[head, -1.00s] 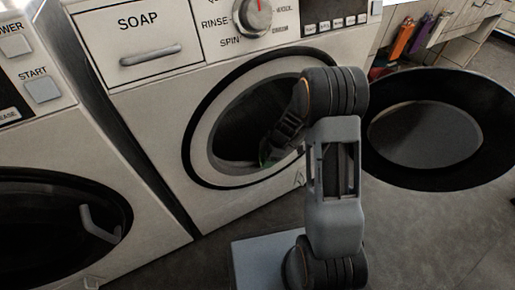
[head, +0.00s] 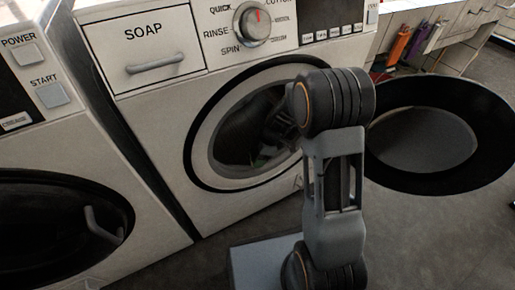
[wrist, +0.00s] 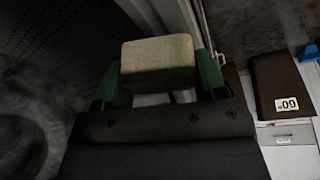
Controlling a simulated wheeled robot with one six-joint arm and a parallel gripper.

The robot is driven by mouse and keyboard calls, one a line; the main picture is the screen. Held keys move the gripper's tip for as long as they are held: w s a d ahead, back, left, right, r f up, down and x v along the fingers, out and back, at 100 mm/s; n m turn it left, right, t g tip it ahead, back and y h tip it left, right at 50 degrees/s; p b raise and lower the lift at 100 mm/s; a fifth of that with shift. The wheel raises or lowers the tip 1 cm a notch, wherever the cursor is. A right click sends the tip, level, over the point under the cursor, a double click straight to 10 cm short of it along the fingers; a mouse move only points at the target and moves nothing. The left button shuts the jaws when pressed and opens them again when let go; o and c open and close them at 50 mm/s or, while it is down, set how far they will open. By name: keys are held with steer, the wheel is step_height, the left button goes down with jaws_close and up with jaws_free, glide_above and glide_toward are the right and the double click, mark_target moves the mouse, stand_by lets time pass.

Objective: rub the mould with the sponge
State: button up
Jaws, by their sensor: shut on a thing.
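My gripper (head: 262,158) reaches through the round opening of the washing machine (head: 170,100), into the dark drum. In the wrist view my gripper (wrist: 160,75) is shut on a pale beige block, the sponge (wrist: 158,52), with green pieces on either side of it. The perforated drum wall (wrist: 70,35) shows to the left of the sponge. Dark, cloudy blotches (wrist: 30,140) at the lower left may be the mould, but I cannot tell for certain. Whether the sponge touches any surface is not clear. In the head view my arm hides part of the opening.
The machine's round door (head: 425,140) stands open to the right of my arm. A second machine (head: 60,170) stands on the left. Bottles (head: 400,42) stand under a counter at the upper right.

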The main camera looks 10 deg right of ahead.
steer(key=shift+r+p, duration=0.4)
steer(key=shift+r, duration=0.8)
steer(key=d+m+t+h, duration=0.1)
steer(key=m, duration=0.4)
steer(key=d+m+t+h, duration=0.1)
steer(key=d+m+h, duration=0.1)
steer(key=m, duration=0.4)
steer(key=d+m+t+h, duration=0.1)
steer(key=d+m+t, duration=0.1)
steer(key=m, duration=0.4)
steer(key=shift+s+d+h, duration=0.15)
steer(key=shift+d+h, duration=0.05)
steer(key=shift+h, duration=0.1)
